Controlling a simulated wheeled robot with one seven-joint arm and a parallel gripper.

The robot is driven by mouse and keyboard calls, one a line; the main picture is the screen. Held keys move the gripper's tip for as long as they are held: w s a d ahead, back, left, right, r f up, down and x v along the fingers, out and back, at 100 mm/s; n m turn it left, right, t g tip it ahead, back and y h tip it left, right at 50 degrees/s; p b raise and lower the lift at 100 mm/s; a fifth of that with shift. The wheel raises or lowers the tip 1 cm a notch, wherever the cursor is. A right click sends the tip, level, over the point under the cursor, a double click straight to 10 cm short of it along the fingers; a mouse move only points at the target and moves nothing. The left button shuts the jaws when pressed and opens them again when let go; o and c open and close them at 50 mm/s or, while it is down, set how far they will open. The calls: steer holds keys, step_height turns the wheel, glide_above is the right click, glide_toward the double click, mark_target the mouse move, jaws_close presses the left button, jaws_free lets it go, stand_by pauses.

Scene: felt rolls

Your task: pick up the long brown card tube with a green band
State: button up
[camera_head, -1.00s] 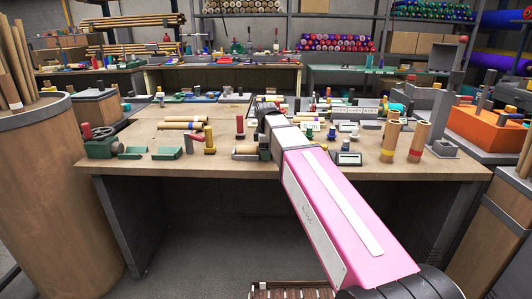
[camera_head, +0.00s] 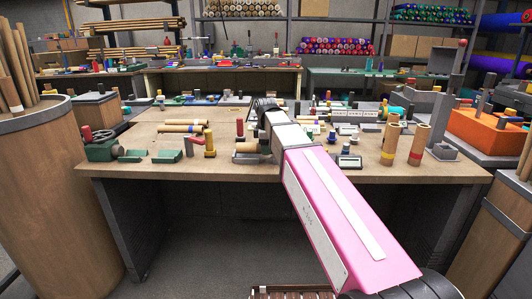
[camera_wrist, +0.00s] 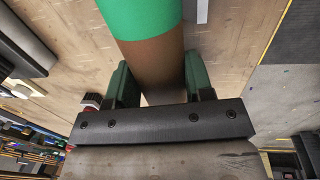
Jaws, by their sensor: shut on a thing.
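The brown card tube (camera_wrist: 152,62) with a wide green band (camera_wrist: 140,16) stands out in the wrist view between the two green fingers of my gripper (camera_wrist: 158,72). The fingers are shut on its brown part, with the green band beyond them. The tube's far end is cut off by the top of that view. In the head view my gripper (camera_head: 262,108) is over the middle of the workbench, and my arm hides most of what it holds there.
The wooden workbench (camera_head: 140,140) carries lying tubes (camera_head: 183,127), a yellow-based post (camera_head: 209,142), green blocks (camera_head: 166,156) and a vise (camera_head: 100,148) at left. Two upright banded tubes (camera_head: 390,142) stand at right. An orange bin (camera_head: 488,130) is beyond the right edge.

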steer(key=s+a+r, duration=0.8)
steer(key=shift+s+r, duration=0.15)
steer(key=shift+a, duration=0.1)
stand_by(0.6)
